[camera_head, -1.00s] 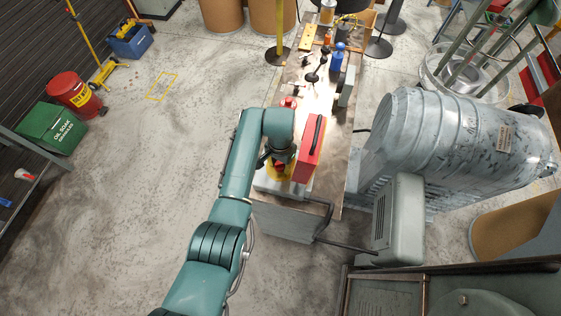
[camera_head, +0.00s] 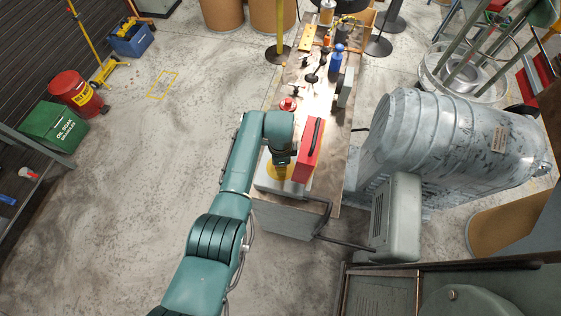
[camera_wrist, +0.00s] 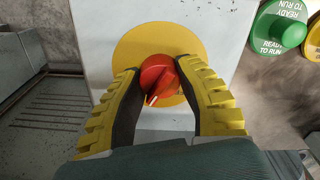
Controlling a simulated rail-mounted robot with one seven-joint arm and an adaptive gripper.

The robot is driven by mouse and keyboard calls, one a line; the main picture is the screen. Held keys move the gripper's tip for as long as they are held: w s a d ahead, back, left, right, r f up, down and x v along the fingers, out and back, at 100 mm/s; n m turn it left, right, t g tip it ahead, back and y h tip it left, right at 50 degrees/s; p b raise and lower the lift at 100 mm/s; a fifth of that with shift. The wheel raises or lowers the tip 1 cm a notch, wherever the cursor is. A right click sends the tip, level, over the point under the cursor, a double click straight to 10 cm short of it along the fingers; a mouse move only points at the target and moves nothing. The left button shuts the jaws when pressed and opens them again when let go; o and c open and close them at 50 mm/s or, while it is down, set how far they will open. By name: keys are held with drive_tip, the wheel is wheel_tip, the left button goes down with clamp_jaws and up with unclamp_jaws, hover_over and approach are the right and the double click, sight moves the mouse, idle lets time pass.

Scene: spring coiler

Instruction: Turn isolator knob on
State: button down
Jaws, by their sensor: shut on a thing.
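The red isolator knob (camera_wrist: 158,70) sits on a yellow disc (camera_wrist: 137,43) on a pale grey box (camera_wrist: 95,28) in the wrist view. A white mark on the knob points down and slightly left. My gripper (camera_wrist: 157,73) is shut on the knob, with one yellow ribbed finger pad on each side. In the head view my gripper (camera_head: 282,163) is over the near end of the bench, and part of the yellow disc (camera_head: 270,172) shows there. The knob is hidden by my arm in that view.
A red case with a black handle (camera_head: 308,150) stands close right of my gripper. A green READY TO RUN tag (camera_wrist: 280,28) is at the wrist view's upper right. A grey motor-like drum (camera_head: 450,135) lies right of the bench.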

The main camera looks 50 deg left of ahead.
drive_tip(key=m, duration=0.3)
drive_tip(key=shift+s+f+m, duration=0.1)
drive_tip(key=shift+f+m, duration=0.15)
drive_tip(key=shift+m, duration=0.05)
idle(0.3)
drive_tip(key=c, duration=0.6)
unclamp_jaws()
drive_tip(key=shift+r, duration=0.1)
drive_tip(key=shift+r, duration=0.15)
wheel_tip(320, 180, up, 12)
drive_tip(key=shift+f, duration=0.1)
